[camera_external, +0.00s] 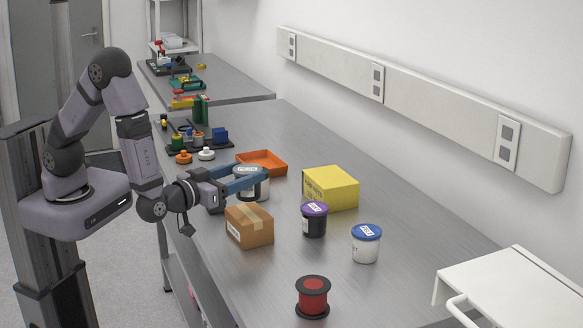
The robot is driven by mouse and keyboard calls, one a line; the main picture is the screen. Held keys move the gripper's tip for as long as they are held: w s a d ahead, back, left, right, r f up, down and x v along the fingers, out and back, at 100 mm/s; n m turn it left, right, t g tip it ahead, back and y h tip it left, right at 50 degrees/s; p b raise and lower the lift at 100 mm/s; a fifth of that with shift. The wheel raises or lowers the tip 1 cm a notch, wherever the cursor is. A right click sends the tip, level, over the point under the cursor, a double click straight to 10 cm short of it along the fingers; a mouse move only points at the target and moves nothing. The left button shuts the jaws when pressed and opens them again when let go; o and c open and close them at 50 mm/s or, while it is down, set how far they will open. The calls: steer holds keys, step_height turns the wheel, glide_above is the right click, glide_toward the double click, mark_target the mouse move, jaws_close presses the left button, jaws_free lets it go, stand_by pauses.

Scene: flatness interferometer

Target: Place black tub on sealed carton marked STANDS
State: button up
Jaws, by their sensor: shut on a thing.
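The black tub (314,224) has a purple lid with a white label and stands upright on the bench, right of the brown carton. My gripper (258,180), with blue fingers, is shut on a different tub, a pale grey one (252,195) with a label on top, behind the brown carton. The fingers hide part of that tub, and I cannot tell whether it touches the bench. The brown carton (250,226) is taped shut and has a white label. A yellow carton (330,188) with print on its side stands behind the black tub. I cannot read which is marked STANDS.
A white tub with a blue lid (366,244) stands right of the black tub. A red spool (313,297) is at the front. An orange tray (262,162) lies behind my gripper. Small parts (197,140) crowd the far left. The right side of the bench is mostly clear.

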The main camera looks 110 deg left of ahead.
mark_target(242, 199)
steer(key=shift+f, duration=2)
steer(key=shift+f, duration=0.15)
steer(key=o, duration=1.1)
steer(key=shift+r+p, duration=0.2)
steer(key=shift+p, duration=0.1)
steer(key=shift+d+f, duration=0.1)
steer(key=shift+d, duration=0.2)
steer(key=b+v, duration=0.4)
steer(key=v, duration=0.7)
steer(key=shift+s+d, duration=0.15)
steer(key=shift+s, duration=0.1)
